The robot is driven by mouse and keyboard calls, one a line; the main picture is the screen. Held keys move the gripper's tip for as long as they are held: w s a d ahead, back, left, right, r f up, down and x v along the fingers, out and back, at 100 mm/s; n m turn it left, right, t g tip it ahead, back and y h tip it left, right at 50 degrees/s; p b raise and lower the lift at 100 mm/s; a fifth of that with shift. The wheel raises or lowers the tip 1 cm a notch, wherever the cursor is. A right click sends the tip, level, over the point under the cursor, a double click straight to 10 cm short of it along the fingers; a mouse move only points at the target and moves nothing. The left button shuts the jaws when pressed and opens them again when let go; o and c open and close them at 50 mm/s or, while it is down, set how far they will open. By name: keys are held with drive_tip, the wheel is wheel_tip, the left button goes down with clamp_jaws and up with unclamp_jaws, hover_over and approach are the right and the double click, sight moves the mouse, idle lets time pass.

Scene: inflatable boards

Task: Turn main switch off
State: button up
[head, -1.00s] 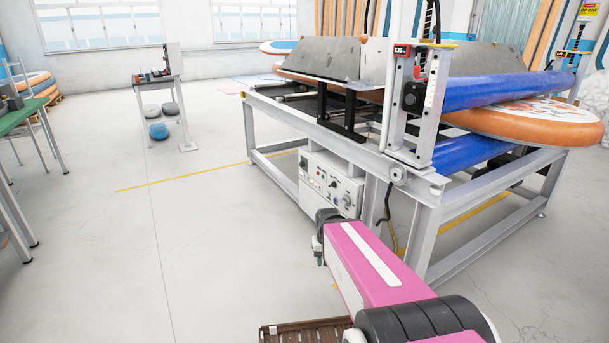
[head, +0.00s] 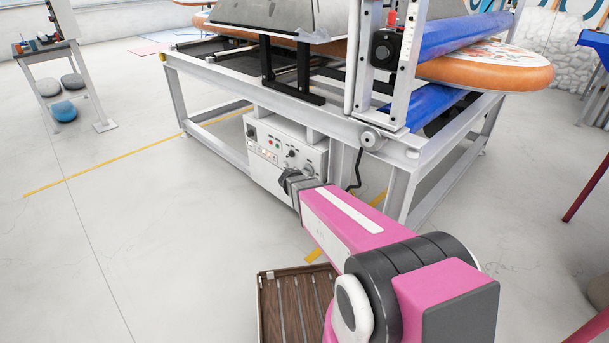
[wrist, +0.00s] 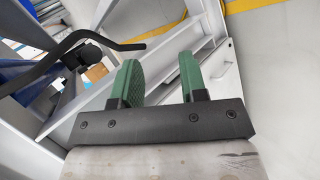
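The grey control box (head: 262,163) hangs under the frame of the large machine in the head view. Its front panel carries several small buttons and dark knobs (head: 291,153). I cannot tell which of these is the main switch. My gripper (head: 288,183) is in front of the panel's lower right part and hides some of it. In the wrist view, the two green fingers of my gripper (wrist: 158,76) stand apart with nothing between them. A pale grey panel surface (wrist: 215,78) lies beyond the right finger; no switch can be made out there.
The machine's metal frame (head: 330,127) and blue rollers (head: 455,37) stand above and to the right of the box. A black cable (wrist: 98,42) curves at the upper left of the wrist view.

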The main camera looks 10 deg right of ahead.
drive_tip(key=w+a+f+n+t+h, duration=0.25)
drive_tip(key=w+a+t+h, duration=0.2)
drive_tip(key=w, duration=0.65)
drive_tip(key=n+t+h, duration=0.1)
drive_tip(key=n+t, duration=0.2)
drive_tip(key=t, duration=0.2)
approach(307, 171)
drive_tip(key=x, duration=0.8)
drive_tip(key=shift+w+a+f, duration=0.2)
drive_tip(key=shift+w+f, duration=0.1)
drive_tip(key=shift+f, duration=0.05)
drive_tip(key=shift+m, duration=0.25)
clamp_jaws()
